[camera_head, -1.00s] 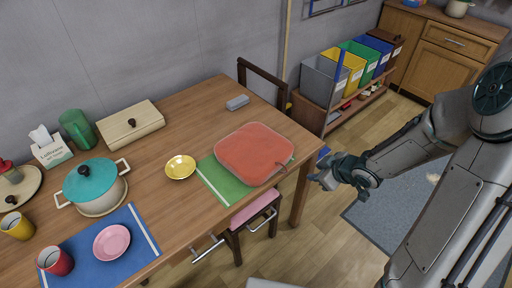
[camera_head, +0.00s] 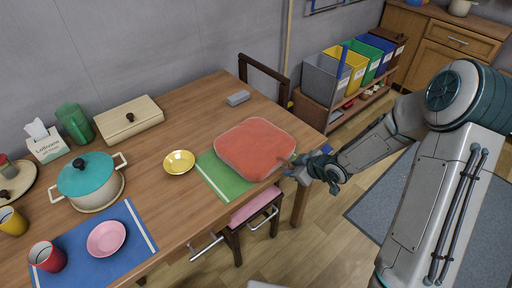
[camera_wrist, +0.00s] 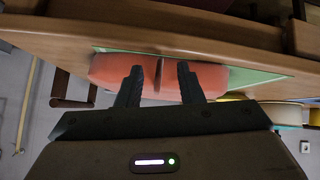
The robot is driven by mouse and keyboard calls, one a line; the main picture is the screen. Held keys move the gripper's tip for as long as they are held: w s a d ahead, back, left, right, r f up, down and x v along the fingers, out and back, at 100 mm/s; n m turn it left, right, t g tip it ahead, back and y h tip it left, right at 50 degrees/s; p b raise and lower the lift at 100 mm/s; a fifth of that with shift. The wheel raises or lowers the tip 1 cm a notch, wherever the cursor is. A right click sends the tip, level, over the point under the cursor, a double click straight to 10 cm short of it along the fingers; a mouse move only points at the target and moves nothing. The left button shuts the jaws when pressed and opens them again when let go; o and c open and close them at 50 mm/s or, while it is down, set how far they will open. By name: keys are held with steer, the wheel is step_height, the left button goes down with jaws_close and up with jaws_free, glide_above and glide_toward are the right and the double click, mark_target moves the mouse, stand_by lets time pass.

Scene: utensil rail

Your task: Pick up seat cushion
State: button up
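The seat cushion (camera_head: 255,148) is a flat, rounded red-orange square. It lies on the table's right end, partly over a green placemat (camera_head: 222,180). My gripper (camera_head: 292,166) is at the cushion's right edge, beside the table edge. In the wrist view the cushion (camera_wrist: 112,70) lies ahead of the fingers, and my gripper (camera_wrist: 160,76) is open. The fingertips overlap the cushion's near edge in that view. I cannot tell whether they touch it.
The wooden table (camera_head: 190,118) also holds a yellow bowl (camera_head: 179,162), a teal-lidded pot (camera_head: 88,182), a cream box (camera_head: 131,120) and a grey block (camera_head: 238,98). A pink-seated chair (camera_head: 252,210) is tucked at the front edge. Coloured bins (camera_head: 350,68) stand behind right.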

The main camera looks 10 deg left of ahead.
mark_target(289, 167)
steer(key=x, duration=0.3)
steer(key=shift+f, duration=0.1)
steer(key=shift+c, duration=0.3)
jaws_close()
